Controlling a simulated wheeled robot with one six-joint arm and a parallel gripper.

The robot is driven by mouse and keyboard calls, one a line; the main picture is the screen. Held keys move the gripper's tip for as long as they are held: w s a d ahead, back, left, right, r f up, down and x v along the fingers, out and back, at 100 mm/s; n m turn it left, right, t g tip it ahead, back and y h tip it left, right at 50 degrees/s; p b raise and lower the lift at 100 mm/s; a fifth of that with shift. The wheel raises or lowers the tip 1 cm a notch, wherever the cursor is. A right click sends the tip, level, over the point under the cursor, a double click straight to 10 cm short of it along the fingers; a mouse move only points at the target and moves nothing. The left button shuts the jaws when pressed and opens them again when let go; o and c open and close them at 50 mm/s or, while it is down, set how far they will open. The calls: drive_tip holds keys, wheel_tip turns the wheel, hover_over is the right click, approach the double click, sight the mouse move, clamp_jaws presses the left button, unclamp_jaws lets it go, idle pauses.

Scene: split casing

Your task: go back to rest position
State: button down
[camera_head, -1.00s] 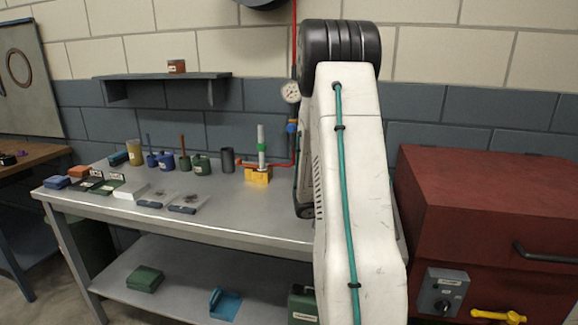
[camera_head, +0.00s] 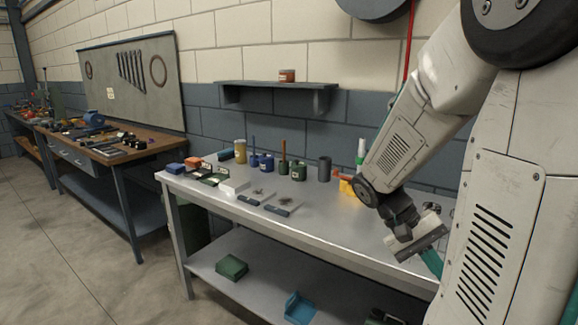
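My gripper (camera_head: 418,242) is at the end of my white arm, at the right of the view. It hangs low over the right end of the grey metal table, angled down. Its fingers are small and seen from the side, so I cannot tell whether they are open or shut, or whether anything is between them. My arm hides part of the yellow block (camera_head: 347,186) with a green and white upright piece (camera_head: 361,151).
The grey table (camera_head: 300,228) carries jars, a dark cylinder (camera_head: 324,169) and small boxes. Its lower shelf holds a green box (camera_head: 231,267) and a blue bracket (camera_head: 299,307). A wooden workbench (camera_head: 110,146) stands at left. Floor at front left is clear.

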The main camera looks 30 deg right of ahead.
drive_tip(key=a+r+n+t+y, duration=0.1)
drive_tip(key=a+r+n+t, duration=0.1)
drive_tip(key=a, duration=0.5)
drive_tip(key=w+a+r+n+t+y, duration=0.1)
drive_tip(key=a+t, duration=0.3)
drive_tip(key=a, duration=0.4)
drive_tip(key=w+a+r+n+t+y, duration=0.1)
drive_tip(key=a+r+n+t, duration=0.3)
drive_tip(key=a, duration=0.4)
drive_tip(key=shift+r, duration=0.1)
